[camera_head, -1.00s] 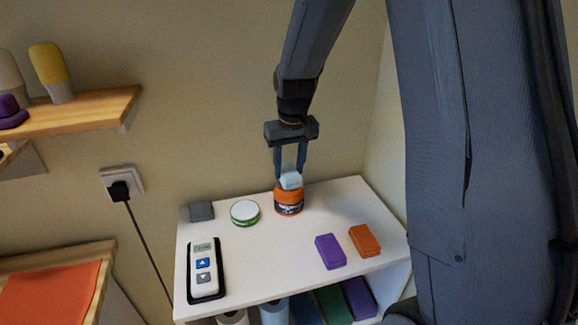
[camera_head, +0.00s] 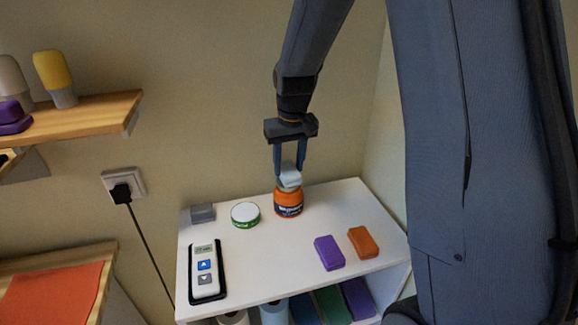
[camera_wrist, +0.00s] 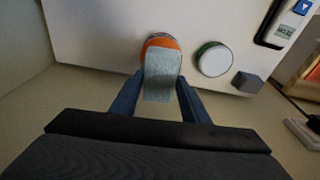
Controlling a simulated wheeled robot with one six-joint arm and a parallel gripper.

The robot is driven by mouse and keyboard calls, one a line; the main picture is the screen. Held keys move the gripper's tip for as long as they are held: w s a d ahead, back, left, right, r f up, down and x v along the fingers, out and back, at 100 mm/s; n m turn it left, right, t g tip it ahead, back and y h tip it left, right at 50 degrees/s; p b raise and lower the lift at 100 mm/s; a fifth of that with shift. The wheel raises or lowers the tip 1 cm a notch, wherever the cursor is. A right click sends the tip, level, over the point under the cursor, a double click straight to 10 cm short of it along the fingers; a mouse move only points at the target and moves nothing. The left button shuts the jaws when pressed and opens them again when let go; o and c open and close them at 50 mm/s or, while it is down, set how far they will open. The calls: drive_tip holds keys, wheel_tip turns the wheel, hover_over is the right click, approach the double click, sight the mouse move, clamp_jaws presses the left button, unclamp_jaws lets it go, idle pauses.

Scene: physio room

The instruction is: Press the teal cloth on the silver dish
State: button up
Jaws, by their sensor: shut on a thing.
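My gripper (camera_head: 288,168) is shut on the pale teal cloth (camera_head: 290,178), just above the orange jar (camera_head: 288,204) at the back of the white shelf top. In the wrist view the cloth (camera_wrist: 160,77) lies between the fingers and covers much of the jar's top (camera_wrist: 160,42). Whether cloth and jar touch is hard to tell. I cannot make out a clear silver dish. A round tin (camera_head: 245,214) with a pale top and green side stands just left of the jar; it also shows in the wrist view (camera_wrist: 213,59).
On the white shelf top (camera_head: 275,262) are a grey block (camera_head: 202,212), a handheld device (camera_head: 206,271) in a black holder, a purple block (camera_head: 329,253) and an orange block (camera_head: 363,242). The wall is close behind. The middle of the top is clear.

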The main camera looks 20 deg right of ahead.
sight(289, 169)
drive_tip(key=shift+r+p, duration=1.8)
drive_tip(key=shift+r, duration=0.8)
